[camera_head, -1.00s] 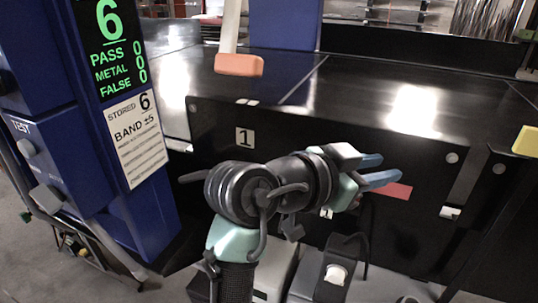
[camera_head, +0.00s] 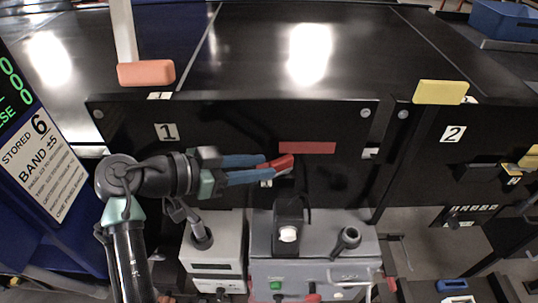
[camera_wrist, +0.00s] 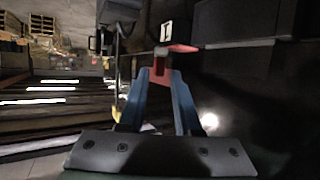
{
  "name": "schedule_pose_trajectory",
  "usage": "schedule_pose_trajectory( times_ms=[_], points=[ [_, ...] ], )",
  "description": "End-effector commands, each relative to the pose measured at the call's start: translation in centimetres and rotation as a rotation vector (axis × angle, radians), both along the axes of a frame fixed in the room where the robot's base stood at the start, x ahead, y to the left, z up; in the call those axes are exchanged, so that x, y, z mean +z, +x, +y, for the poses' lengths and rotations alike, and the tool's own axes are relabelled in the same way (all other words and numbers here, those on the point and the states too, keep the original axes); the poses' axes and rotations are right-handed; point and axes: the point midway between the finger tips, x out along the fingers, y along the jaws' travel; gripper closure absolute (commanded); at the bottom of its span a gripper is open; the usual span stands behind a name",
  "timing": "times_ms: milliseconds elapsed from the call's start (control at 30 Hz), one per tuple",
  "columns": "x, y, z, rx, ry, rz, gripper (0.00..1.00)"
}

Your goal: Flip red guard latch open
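A bright red lever-like piece (camera_head: 281,165), which I take to be the red guard latch, shows at my fingertips in the head view. My gripper (camera_head: 266,168) points right at it, with its two blue fingers apart, one above the other. In the wrist view the red latch (camera_wrist: 160,76) sits between the tips of my gripper (camera_wrist: 159,80). Whether the fingers touch it cannot be told. A flat red strip (camera_head: 307,148) is on the black panel just above and to the right; the wrist view shows a red strip (camera_wrist: 178,48) beyond the tips.
The black front panel (camera_head: 220,118) carries a label 1 (camera_head: 166,132). Below stand grey boxes with a black knob (camera_head: 346,240) and buttons. An orange block (camera_head: 146,73) and a yellow block (camera_head: 441,92) are at the panel's top edge. The conveyor top (camera_head: 250,60) is clear.

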Motion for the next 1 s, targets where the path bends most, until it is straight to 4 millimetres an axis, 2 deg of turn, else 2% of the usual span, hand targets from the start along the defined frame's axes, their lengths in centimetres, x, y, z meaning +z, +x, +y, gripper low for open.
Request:
schedule_pose_trajectory(
  times_ms=[33,200,567,767,1000],
  points=[
    [-0.1,0.3,-0.8,-0.002,-0.001,0.003,0.68],
    [-0.9,1.2,-2.1,0.000,0.001,0.001,0.68],
    [-1.3,1.5,-2.6,0.002,0.001,0.000,0.68],
    [-1.3,1.5,-2.6,0.001,0.000,0.000,1.00],
    [-1.3,1.5,-2.6,0.001,0.000,0.000,1.00]
  ],
)
